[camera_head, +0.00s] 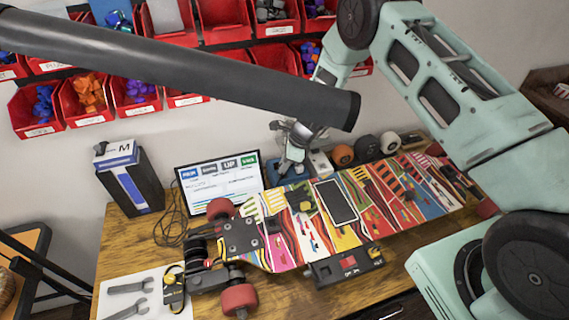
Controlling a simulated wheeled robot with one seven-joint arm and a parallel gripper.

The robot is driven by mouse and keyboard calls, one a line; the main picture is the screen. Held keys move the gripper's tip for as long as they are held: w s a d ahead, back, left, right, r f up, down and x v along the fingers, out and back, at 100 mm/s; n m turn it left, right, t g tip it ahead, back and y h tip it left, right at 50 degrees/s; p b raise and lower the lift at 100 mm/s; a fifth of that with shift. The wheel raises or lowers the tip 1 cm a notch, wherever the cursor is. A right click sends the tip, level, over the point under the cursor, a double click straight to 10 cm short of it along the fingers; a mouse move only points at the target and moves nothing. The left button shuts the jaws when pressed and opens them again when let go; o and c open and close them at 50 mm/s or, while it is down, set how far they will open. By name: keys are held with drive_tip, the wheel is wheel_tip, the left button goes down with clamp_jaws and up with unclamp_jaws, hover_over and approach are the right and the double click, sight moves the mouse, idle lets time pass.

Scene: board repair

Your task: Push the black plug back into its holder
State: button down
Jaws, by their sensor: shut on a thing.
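My gripper (289,163) points down behind the skateboard, at a blue block (272,172) that may be the holder. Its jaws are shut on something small. The black plug is too small and too covered to make out clearly; it is probably what the jaws grip. I cannot tell whether it touches the holder. My arm and a thick dark tube (200,65) partly cover the upper part of the gripper.
A colourful skateboard (312,235) lies across the wooden table (121,240). A monitor (219,181) and a black box (131,188) stand left of the gripper. Wheels (367,147) stand to its right. Wrenches (129,288) lie front left. Red bins (87,98) line the wall.

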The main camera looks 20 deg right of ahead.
drive_tip(key=shift+f+b, duration=0.9)
drive_tip(key=shift+f, duration=0.1)
idle(1.7)
drive_tip(key=c, duration=0.9)
unclamp_jaws()
drive_tip(key=shift+r, duration=0.15)
drive_tip(key=shift+r+p, duration=0.4)
drive_tip(key=shift+r, duration=0.35)
drive_tip(key=shift+r+p, duration=0.65)
drive_tip(key=shift+r, duration=0.15)
